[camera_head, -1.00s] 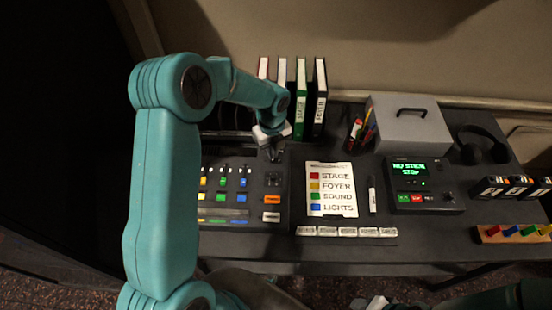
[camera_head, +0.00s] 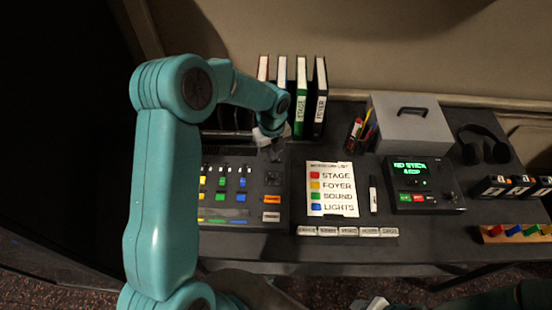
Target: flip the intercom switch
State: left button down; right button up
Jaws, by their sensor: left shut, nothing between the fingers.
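The mixing desk (camera_head: 245,215) has coloured faders and buttons, with an orange and a white key at its right side. A small dark panel (camera_head: 273,178) sits at its upper right; I cannot make out for certain which control is the intercom switch. My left gripper (camera_head: 275,153) is shut and empty, pointing down above the desk's upper right part, close to this panel. Whether it touches anything is too small to tell. My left arm hides the desk's left part. My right gripper (camera_head: 375,303) shows only partly at the bottom edge, away from the desk; its jaws are unclear.
A printed colour list (camera_head: 332,190), a marker (camera_head: 373,195) and a labelled strip (camera_head: 347,231) lie right of the desk. A box with a green display (camera_head: 409,169) stands farther right. Binders (camera_head: 301,98), a pen holder (camera_head: 354,133), a grey case (camera_head: 410,128) and headphones (camera_head: 484,144) stand behind.

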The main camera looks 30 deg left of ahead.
pick_arm(q)
jog(key=shift+f+b, duration=0.3)
jog(key=shift+f, duration=0.1)
jog(key=shift+r, duration=0.15)
jog(key=shift+r+p, duration=0.65)
jog(key=shift+p, duration=0.1)
notch_tip(320, 180, up, 6)
jog(key=p, duration=0.4)
jog(key=shift+f, duration=0.2)
jog(key=shift+f, duration=0.1)
jog(key=shift+s, duration=0.15)
